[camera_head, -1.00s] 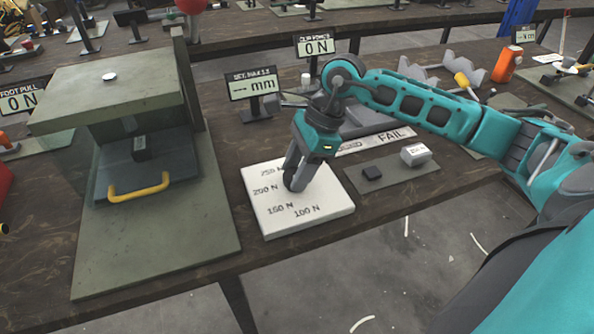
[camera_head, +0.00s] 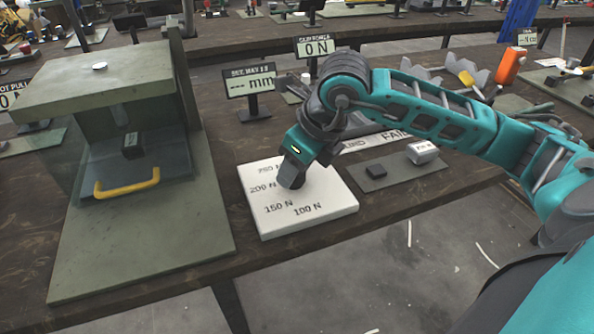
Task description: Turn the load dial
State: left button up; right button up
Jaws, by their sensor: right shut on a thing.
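The load dial panel (camera_head: 325,222) is a white slab lying on the dark table, with the printed marks 100 N, 150 N, 200 N and a partly covered 250 N. My right gripper (camera_head: 291,182) points down over the middle of the panel and is shut on the dial knob. The knob itself is hidden by the gripper, so its pointer direction cannot be seen. My left gripper is not in view.
Left of the panel stands a press with a yellow handle (camera_head: 127,187) on a green base plate (camera_head: 140,262). Behind are a "--- mm" display (camera_head: 251,84) and a "0 N" display (camera_head: 315,47).

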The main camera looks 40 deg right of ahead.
jog(key=shift+m+h+b, duration=0.4)
jog(key=shift+m, duration=0.7)
jog(key=shift+a+m+h, duration=0.1)
jog(key=shift+m+h, duration=0.2)
jog(key=shift+m, duration=0.4)
pick_arm(q)
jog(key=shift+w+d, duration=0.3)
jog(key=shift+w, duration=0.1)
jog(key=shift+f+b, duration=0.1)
jog(key=shift+b, duration=0.2)
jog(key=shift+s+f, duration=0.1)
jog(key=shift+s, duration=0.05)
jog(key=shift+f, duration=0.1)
pick_arm(e)
jog(key=o, duration=1)
jog(key=shift+r, duration=0.15)
